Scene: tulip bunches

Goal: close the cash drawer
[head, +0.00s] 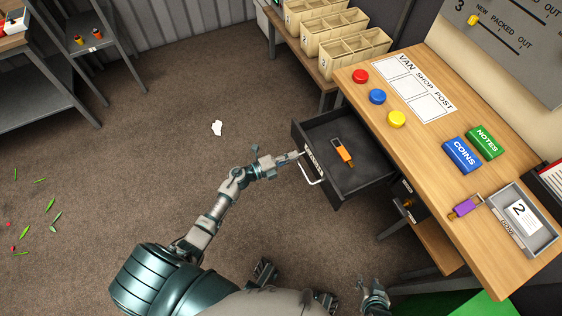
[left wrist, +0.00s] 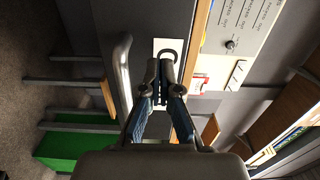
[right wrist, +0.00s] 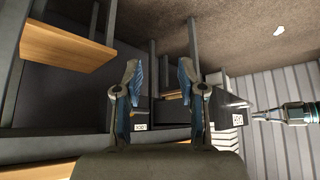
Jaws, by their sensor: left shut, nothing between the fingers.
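The cash drawer (head: 375,158) stands pulled out from under the wooden desk, with an orange-and-black item (head: 343,152) lying inside. Its front carries a pale bar handle (head: 312,172), also seen in the left wrist view (left wrist: 122,75). My left gripper (head: 299,155) is shut and empty at the drawer front, beside the handle. In the left wrist view its closed fingertips (left wrist: 160,73) are over a white label on the dark front panel (left wrist: 150,18); whether they touch is unclear. My right gripper (head: 374,284) is low by the desk; the right wrist view shows its fingers (right wrist: 158,78) apart and empty.
The desk top (head: 425,150) holds red, blue and yellow buttons, a blue COINS block (head: 462,154), a green NOTES block (head: 486,141), a purple-tagged item (head: 464,208) and a grey tray (head: 548,238). Divided crates (head: 355,52) stand behind. The floor left of the drawer is open.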

